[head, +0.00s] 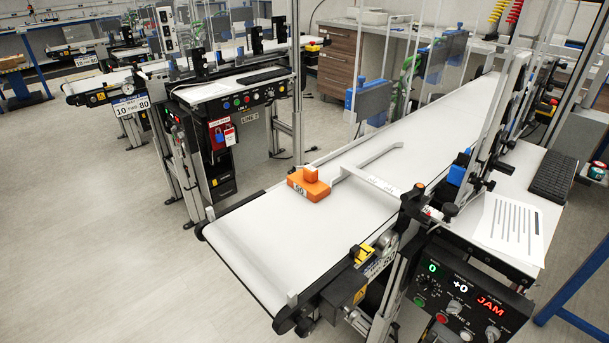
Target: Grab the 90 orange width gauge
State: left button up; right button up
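The orange width gauge (309,186) lies on the white belt (268,236) of the near conveyor. It is a flat orange block with a smaller raised block on top and a dark-edged label on its front side that appears to read 90. It sits close to the belt's left edge, beside a pale guide bar (367,178); I cannot tell whether they touch. Neither of my grippers shows in the head view.
A control panel (462,300) showing 0, +0 and JAM in red stands at the front right. A paper sheet (509,226) and a dark keyboard (552,176) lie on the side shelf. A second conveyor line stands behind left. The floor at left (90,230) is clear.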

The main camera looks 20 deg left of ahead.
aim_at(306, 181)
jog(key=i+j+z, duration=0.2)
jog(key=j+z, duration=0.2)
jog(key=j, duration=0.75)
jog(key=i+j+z, duration=0.1)
jog(key=j+z, duration=0.3)
jog(key=j, duration=0.75)
jog(key=k+j+z, duration=0.15)
jog(key=j+z, duration=0.25)
jog(key=j, duration=0.7)
